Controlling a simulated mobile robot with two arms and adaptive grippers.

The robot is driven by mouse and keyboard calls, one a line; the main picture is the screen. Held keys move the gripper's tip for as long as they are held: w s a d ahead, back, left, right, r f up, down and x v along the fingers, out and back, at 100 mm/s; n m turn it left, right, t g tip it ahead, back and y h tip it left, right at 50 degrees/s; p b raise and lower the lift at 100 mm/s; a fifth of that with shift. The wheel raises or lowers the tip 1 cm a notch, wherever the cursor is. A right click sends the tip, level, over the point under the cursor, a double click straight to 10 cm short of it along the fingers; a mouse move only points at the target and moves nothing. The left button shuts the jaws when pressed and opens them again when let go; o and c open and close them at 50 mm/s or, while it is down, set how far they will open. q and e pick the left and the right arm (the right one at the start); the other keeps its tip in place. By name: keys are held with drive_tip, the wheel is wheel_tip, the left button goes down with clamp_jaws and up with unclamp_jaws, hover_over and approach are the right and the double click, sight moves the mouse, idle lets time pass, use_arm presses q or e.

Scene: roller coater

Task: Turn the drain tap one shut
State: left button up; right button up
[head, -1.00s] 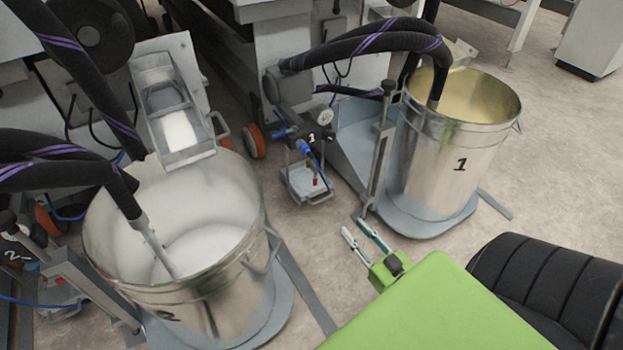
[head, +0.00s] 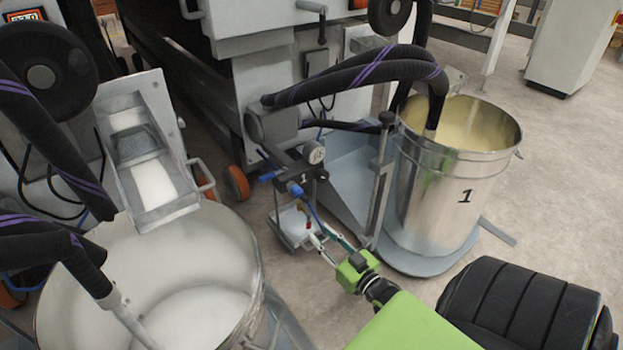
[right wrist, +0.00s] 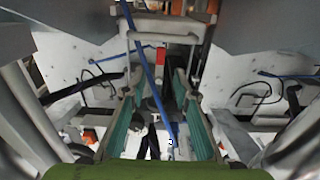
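The small pump unit marked 1 (head: 305,178) stands left of drum 1, with a gauge, blue fittings and a blue hose. A small red and brass part low on it, seemingly the drain tap (head: 308,227), hangs over a small tray (head: 292,222). The red part also shows in the right wrist view (right wrist: 160,56), ahead between the fingers. My right gripper (head: 321,236) is open, its fingertips close to the tap; contact cannot be told. In the right wrist view its teal-padded fingers (right wrist: 158,85) stand apart, with a blue hose crossing between them. My left gripper is not in view.
Drum 1 (head: 455,190) stands on a grey base to the right, with a vertical post (head: 380,190) close to my right gripper. A large open drum (head: 245,290) stands at lower left. Thick black hoses (head: 360,72) arch above.

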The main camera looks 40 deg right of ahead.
sight(310, 223)
drive_tip(key=w, duration=0.1)
drive_tip(key=w+b, duration=0.1)
drive_tip(key=w, duration=0.1)
drive_tip(key=w+b, duration=0.1)
drive_tip(key=shift+w+d+f, duration=0.15)
drive_tip(key=shift+d, duration=0.1)
drive_tip(key=shift+w, duration=0.55)
clamp_jaws()
